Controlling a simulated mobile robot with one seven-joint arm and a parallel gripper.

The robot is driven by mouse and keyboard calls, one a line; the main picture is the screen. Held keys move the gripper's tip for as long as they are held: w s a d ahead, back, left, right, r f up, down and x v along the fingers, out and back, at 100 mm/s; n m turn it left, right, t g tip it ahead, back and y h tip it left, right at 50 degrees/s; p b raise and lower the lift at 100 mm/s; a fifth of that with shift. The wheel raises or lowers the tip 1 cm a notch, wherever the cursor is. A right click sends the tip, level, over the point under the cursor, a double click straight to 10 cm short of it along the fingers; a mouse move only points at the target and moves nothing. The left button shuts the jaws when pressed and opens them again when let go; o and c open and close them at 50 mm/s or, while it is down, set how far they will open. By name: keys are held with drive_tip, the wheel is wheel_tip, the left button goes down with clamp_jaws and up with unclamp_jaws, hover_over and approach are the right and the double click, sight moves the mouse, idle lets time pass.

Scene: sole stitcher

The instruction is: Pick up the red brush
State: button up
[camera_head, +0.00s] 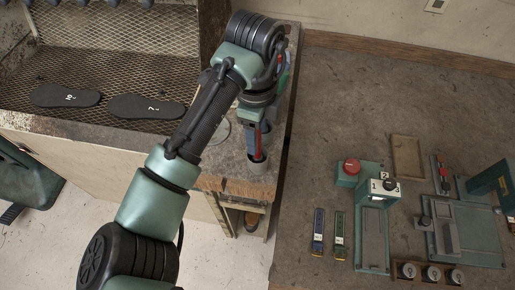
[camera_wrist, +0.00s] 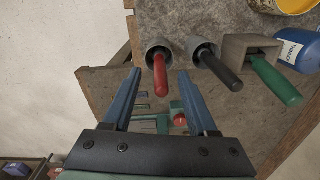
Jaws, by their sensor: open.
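The red brush shows its red handle (camera_wrist: 161,80) in the wrist view, leaning out of a grey round cup (camera_wrist: 158,46); its other end is hidden in the cup. In the head view the red handle (camera_head: 258,143) stands above the cup (camera_head: 258,166) at the bench corner. My gripper (camera_wrist: 160,73) is open, its two blue fingers on either side of the handle in the picture, with visible gaps on both sides. I cannot tell how far the handle is in depth. In the head view my gripper (camera_head: 252,138) is right by the handle, over the bench corner.
Right of the red brush are a black handle (camera_wrist: 222,70) in a second cup, a green handle (camera_wrist: 276,82) in a grey holder, a blue bottle (camera_wrist: 299,48) and a yellow-rimmed container (camera_wrist: 296,6). Two dark soles (camera_head: 66,96) lie on mesh. The workbench (camera_head: 350,90) holds fixtures.

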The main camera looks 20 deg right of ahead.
drive_tip(key=shift+f+p, duration=0.35)
drive_tip(key=shift+f, duration=1.5)
clamp_jaws()
